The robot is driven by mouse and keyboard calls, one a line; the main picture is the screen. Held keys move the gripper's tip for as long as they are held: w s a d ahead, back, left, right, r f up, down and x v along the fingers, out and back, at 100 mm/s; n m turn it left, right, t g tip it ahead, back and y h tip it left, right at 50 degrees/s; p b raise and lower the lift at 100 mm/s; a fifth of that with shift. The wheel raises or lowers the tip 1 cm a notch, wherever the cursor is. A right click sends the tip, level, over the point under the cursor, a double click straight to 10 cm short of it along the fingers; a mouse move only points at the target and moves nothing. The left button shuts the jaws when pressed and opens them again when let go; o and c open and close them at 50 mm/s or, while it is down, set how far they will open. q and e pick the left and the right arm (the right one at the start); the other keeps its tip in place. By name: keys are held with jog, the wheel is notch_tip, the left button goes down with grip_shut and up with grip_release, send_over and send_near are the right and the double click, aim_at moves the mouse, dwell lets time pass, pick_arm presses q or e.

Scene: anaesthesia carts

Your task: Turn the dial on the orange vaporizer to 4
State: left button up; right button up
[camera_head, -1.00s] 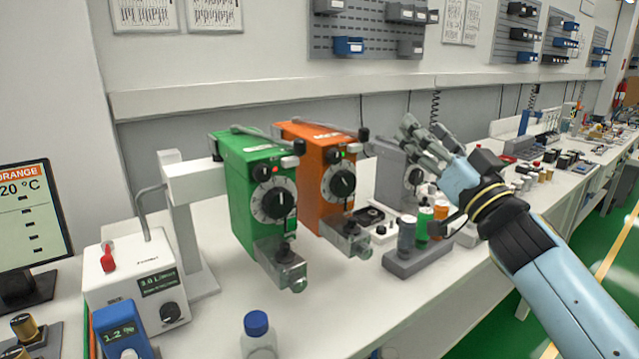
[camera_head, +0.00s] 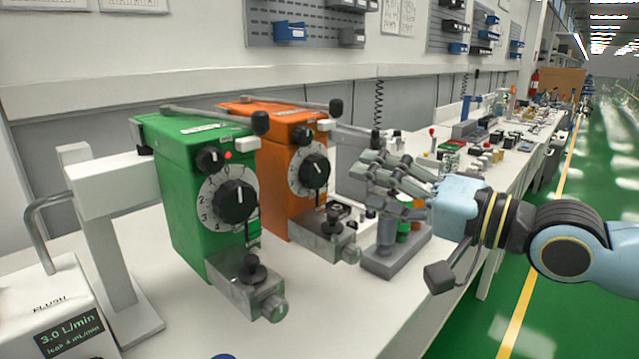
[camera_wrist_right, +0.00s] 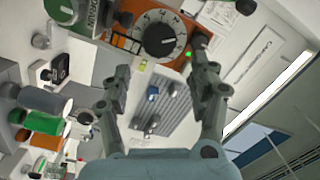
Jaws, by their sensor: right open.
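The orange vaporizer (camera_head: 281,185) stands on the bench behind and to the right of the green vaporizer (camera_head: 180,190). Its black dial knob (camera_head: 316,172) sits on a pale numbered ring at the front; its white mark points roughly up, but the digits are too small to read. My right gripper (camera_head: 370,172) is open and empty, a little to the right of the dial and apart from it. In the right wrist view the dial (camera_wrist_right: 159,35) shows ahead of the open fingers (camera_wrist_right: 163,66). My left gripper is out of view.
A grey stand with bottles (camera_head: 388,263) lies below my right gripper. A grey unit (camera_head: 350,180) stands behind the gripper. The bench front (camera_head: 345,315) is bare.

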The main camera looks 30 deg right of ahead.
aim_at(322, 172)
jog(key=b+x, duration=0.5)
jog(key=x, duration=0.3)
jog(key=shift+d+f, duration=0.1)
jog(key=shift+w+a, duration=0.25)
jog(key=shift+w, duration=0.2)
jog(key=c, duration=0.9)
